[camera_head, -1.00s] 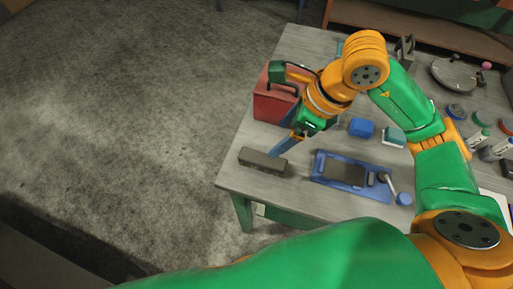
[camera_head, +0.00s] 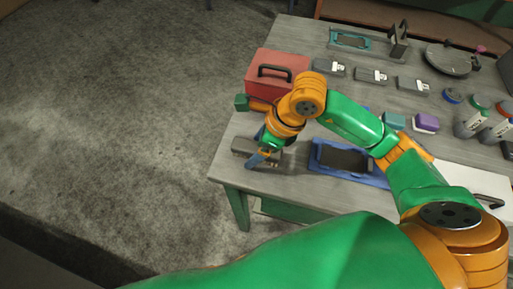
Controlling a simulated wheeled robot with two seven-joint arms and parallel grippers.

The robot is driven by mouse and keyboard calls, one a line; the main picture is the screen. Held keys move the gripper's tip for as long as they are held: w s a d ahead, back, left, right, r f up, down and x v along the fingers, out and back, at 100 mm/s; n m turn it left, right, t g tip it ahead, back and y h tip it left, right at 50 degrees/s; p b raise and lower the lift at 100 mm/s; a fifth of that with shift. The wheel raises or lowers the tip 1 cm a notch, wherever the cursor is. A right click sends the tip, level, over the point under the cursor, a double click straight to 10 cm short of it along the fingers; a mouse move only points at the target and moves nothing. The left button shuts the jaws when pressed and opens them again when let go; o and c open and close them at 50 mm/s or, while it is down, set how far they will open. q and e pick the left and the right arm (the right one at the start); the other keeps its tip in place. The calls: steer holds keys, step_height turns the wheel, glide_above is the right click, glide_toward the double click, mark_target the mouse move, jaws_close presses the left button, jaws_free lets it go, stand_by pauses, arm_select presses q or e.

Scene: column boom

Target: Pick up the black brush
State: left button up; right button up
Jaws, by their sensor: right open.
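The black brush is a dark grey block (camera_head: 241,147) lying flat near the left front corner of the table, left of a blue tray. My right gripper (camera_head: 258,159) points down at the brush and overlaps it in the head view. Its jaws are open, and its blue fingertips cover part of the block's middle. I cannot tell whether the fingers straddle the brush or touch it. My left gripper is out of view.
A red toolbox (camera_head: 262,67) stands behind the brush. A blue tray with a dark panel (camera_head: 343,157) lies to its right. Grey boxes (camera_head: 370,76), a teal block (camera_head: 394,121), a purple block (camera_head: 426,122) and bottles (camera_head: 467,125) stand farther right. The table's left edge is close.

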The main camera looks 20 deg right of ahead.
mark_target(252, 145)
steer(key=shift+f+b, duration=0.25)
steer(key=shift+b, duration=0.2)
stand_by(0.3)
jaws_close()
stand_by(0.4)
steer(key=shift+r, duration=0.15)
steer(key=shift+r+p, duration=0.35)
steer(key=shift+p, duration=0.3)
step_height(252, 145, up, 2)
steer(key=shift+r+b, duration=0.25)
steer(key=shift+b, duration=0.55)
steer(key=s+d+r+b, duration=0.3)
steer(key=s+d+r, duration=0.3)
steer(key=s+r, duration=0.4)
steer(key=s, duration=0.2)
steer(key=shift+s, duration=0.35)
